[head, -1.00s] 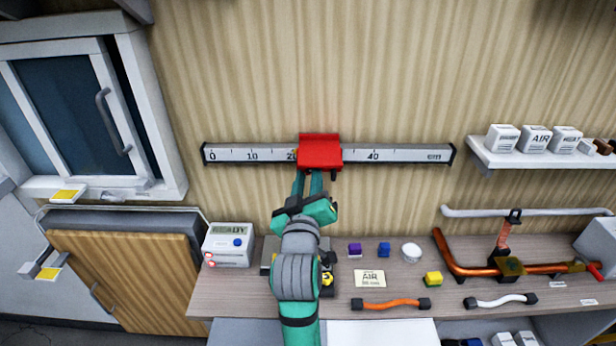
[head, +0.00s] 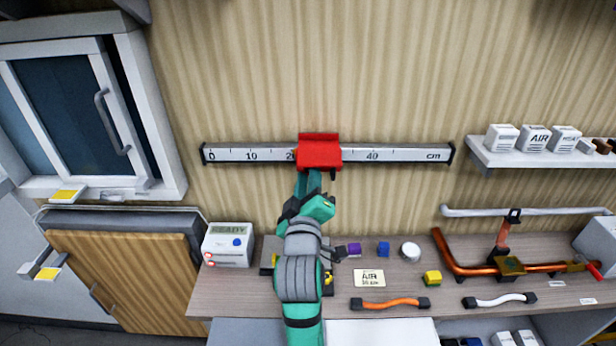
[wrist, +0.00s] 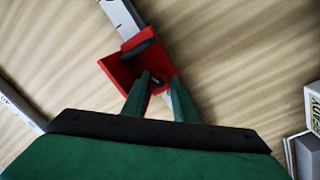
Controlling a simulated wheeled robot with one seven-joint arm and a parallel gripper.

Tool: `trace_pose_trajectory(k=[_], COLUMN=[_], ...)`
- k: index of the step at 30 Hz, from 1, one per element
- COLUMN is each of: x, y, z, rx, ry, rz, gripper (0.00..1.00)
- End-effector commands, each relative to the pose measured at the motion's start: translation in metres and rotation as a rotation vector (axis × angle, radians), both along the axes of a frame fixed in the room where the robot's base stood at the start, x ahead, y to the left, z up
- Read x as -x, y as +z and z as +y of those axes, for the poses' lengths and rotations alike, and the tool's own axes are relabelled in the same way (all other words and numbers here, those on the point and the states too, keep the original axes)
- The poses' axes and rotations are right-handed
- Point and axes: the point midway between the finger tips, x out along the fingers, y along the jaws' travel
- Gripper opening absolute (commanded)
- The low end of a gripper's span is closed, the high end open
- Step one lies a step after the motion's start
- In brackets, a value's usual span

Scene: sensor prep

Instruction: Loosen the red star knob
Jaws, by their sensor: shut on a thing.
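The red slider (head: 319,152) sits on the wall-mounted scale rail (head: 405,155), between the 20 and 40 marks. My gripper (head: 308,174) reaches up to its lower edge from below. In the wrist view the two fingers (wrist: 158,84) point into the red slider (wrist: 117,72), with a small piece between their tips. The star knob itself is almost wholly hidden by the fingers, and its shape cannot be made out. The gripper is shut on it at the slider.
A white shelf (head: 540,158) is at right. The wall around the rail is bare.

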Motion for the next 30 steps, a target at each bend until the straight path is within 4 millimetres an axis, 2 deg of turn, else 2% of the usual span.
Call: trace_pose_trajectory(k=[2,3,5,22,30], x=[0.0004,0.0004,0.0004,0.0005,0.0007], y=[-0.0001,0.0,-0.0001,0.0026,0.0033], z=[0.0006,0.0004,0.0003,0.0008,0.0012], rx=[0.0,-0.001,-0.001,-0.01,-0.172], ry=[0.001,0.0,0.0,0.001,0.002], rz=[0.0,0.0,0.0,-0.006,-0.007], gripper=[0.04,0.31,0.44,0.44,0.44])
